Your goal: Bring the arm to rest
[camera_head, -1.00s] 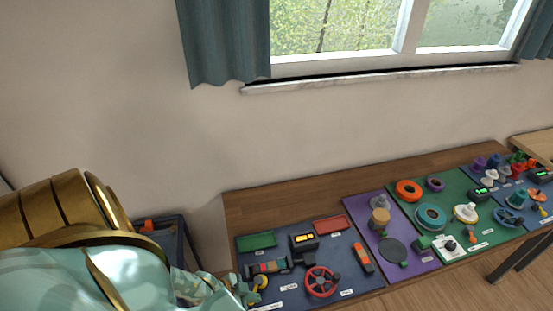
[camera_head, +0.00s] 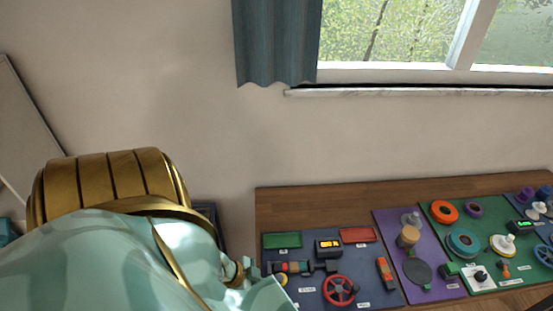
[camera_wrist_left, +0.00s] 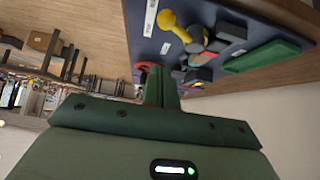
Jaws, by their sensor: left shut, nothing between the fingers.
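My left arm (camera_head: 110,255), mint with gold bands, fills the lower left of the head view. Its forearm reaches to the front left of the workbench, hiding part of the bench's corner. My left gripper shows in the left wrist view (camera_wrist_left: 163,80), dark green, with its fingers together and nothing between them. It appears clear of the bench, which shows beyond the fingers. The fingertips cannot be made out in the head view. My right gripper is in neither view.
A wooden bench (camera_head: 310,200) runs along the wall under the window. It holds a blue board (camera_head: 305,255) with a red handwheel (camera_head: 339,290), a purple board (camera_head: 386,232) and a green board (camera_head: 496,268). A dark bin (camera_head: 206,212) stands behind my arm. Shelving shows in the wrist view (camera_wrist_left: 40,78).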

